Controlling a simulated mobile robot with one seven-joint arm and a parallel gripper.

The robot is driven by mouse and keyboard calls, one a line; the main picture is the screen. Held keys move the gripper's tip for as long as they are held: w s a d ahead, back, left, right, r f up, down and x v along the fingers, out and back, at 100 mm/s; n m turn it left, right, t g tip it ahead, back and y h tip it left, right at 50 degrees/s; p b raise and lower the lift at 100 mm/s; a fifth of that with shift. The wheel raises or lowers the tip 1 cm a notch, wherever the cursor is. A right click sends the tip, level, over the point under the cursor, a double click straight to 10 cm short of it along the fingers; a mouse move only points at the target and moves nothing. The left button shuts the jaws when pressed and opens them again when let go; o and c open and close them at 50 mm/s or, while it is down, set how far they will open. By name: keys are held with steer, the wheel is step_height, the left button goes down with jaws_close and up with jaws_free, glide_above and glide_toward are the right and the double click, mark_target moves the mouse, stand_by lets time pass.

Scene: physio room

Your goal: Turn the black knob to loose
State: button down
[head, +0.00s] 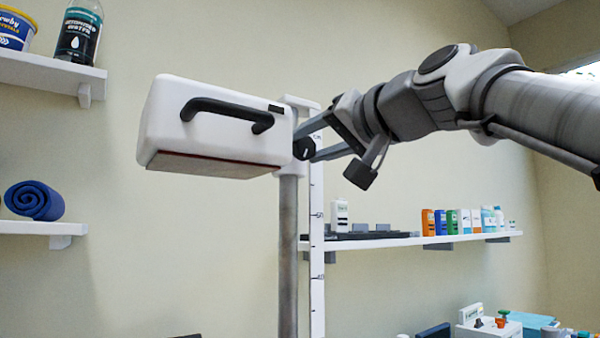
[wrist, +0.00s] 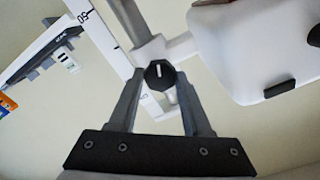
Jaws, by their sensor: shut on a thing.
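The black knob (wrist: 153,83) is a small faceted knob with a white pointer line, on the white bracket (wrist: 150,50) of a stand. In the wrist view the line points nearly straight up the picture. The knob also shows in the head view (head: 303,149), beside the white box head with a black handle (head: 215,140). My gripper (wrist: 160,78) is shut on the knob, with one grey finger on each side of it. In the head view my gripper (head: 312,141) reaches the knob from the right. I cannot read any marking for loose.
A grey pole (head: 288,250) and a white ruler strip (head: 317,230) run down below the bracket. A wall shelf (head: 400,241) with several bottles is behind, below my arm. Shelves (head: 40,72) with containers and a rolled blue mat (head: 35,200) are at left.

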stand_by(0.3)
steer(key=shift+c, duration=1.7)
jaws_free()
steer(key=v, duration=1.7)
steer(key=shift+s+d+p, duration=0.2)
steer(key=shift+p, duration=0.15)
